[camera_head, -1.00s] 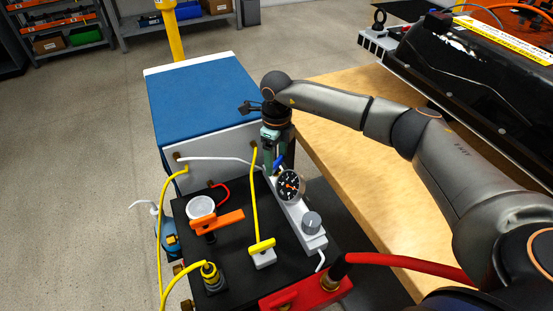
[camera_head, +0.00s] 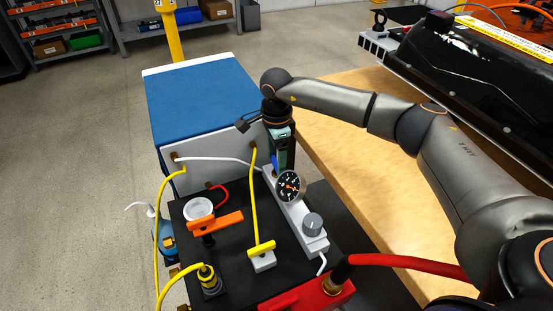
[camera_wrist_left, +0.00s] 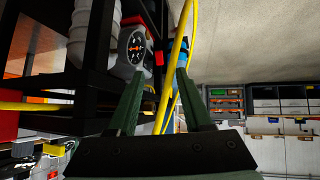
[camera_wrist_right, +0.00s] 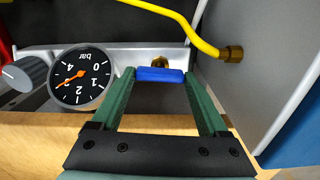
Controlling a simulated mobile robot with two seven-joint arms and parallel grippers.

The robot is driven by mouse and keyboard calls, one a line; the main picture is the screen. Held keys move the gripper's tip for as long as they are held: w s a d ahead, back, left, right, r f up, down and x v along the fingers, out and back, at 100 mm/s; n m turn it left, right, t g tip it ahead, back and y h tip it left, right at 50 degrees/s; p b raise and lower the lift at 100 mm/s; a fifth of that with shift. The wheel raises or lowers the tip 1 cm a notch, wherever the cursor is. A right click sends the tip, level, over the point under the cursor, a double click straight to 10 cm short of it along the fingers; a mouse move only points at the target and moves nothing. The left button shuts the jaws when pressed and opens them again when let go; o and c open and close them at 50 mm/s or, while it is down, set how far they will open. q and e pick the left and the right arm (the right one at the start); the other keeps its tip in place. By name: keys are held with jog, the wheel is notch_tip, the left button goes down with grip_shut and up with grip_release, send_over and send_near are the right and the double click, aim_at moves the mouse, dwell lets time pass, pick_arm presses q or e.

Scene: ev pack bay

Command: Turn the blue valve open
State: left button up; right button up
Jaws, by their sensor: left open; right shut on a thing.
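The blue valve handle (camera_wrist_right: 160,75) lies crosswise between the fingertips of my right gripper (camera_wrist_right: 160,79) in the right wrist view. The fingers are shut on it, one at each end. In the head view my right gripper (camera_head: 277,157) points down at the far end of the grey manifold (camera_head: 297,220), and only a sliver of the blue valve (camera_head: 274,161) shows beside the fingers. A brass fitting (camera_wrist_right: 160,62) sits just behind the handle. My left gripper (camera_wrist_left: 158,72) is open, with a yellow hose (camera_wrist_left: 178,65) passing across the gap between its fingers; contact cannot be told.
A round pressure gauge (camera_head: 289,186) and a grey knob (camera_head: 312,224) stand on the manifold close to my right gripper. Yellow hoses (camera_head: 255,200) and an orange lever (camera_head: 216,223) are to the left. The wooden bench (camera_head: 350,170) lies right, under my right arm.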

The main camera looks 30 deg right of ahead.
pick_arm(q)
jog(key=shift+s+a+f, duration=0.15)
jog(key=shift+s+f, duration=0.15)
jog(key=shift+s, duration=0.05)
pick_arm(e)
jog(key=shift+n, duration=0.5)
pick_arm(q)
jog(key=shift+w+r, duration=0.1)
pick_arm(e)
jog(key=o, duration=1.2)
pick_arm(q)
jog(key=shift+w, duration=0.15)
pick_arm(e)
jog(key=shift+o, duration=0.2)
pick_arm(q)
jog(key=shift+r, duration=0.1)
